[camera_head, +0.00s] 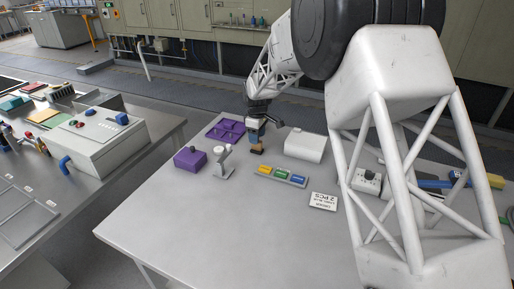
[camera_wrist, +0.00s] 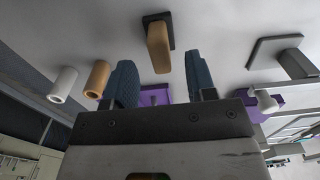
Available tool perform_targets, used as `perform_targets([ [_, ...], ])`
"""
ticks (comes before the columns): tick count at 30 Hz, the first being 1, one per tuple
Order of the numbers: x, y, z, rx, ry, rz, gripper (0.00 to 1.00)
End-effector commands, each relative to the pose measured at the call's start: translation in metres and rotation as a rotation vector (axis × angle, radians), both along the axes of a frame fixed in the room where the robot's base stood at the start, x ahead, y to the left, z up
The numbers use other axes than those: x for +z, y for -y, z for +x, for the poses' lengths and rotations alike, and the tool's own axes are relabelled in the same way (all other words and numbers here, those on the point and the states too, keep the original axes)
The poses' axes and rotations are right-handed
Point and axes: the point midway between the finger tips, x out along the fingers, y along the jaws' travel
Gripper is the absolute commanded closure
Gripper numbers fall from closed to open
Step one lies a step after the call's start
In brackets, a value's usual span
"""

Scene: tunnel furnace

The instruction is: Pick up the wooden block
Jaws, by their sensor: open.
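The wooden block (camera_wrist: 158,48) is tan and upright, with a dark square base (camera_wrist: 168,19) at its end on the table. In the wrist view it shows between the two blue fingers of my gripper (camera_wrist: 160,66), with visible gaps on both sides. In the head view my gripper (camera_head: 256,134) points down over the middle of the table, directly at the block's spot. The block is mostly hidden there by the fingers; its dark base (camera_head: 257,151) shows below them. My gripper is open and holds nothing.
A purple tray (camera_head: 226,130), purple box (camera_head: 190,160), white stand (camera_head: 222,168) and white box (camera_head: 305,146) surround the spot. A strip of coloured pieces (camera_head: 280,177) lies in front. Tan (camera_wrist: 97,80) and white (camera_wrist: 62,85) cylinders stand nearby.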

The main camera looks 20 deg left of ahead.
Motion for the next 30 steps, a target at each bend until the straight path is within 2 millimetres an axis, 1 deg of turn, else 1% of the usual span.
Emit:
perform_targets([
  [1, -0.007, 0.000, 0.000, 0.000, -0.002, -0.001, 0.49],
  [6, -0.026, 0.000, 0.000, 0.000, -0.001, -0.001, 0.49],
  [12, -0.039, 0.000, 0.000, 0.000, 0.000, 0.000, 0.49],
  [29, -0.040, 0.000, 0.000, 0.000, 0.000, 0.000, 0.49],
  [30, -0.040, 0.000, 0.000, 0.000, 0.000, 0.000, 0.54],
])
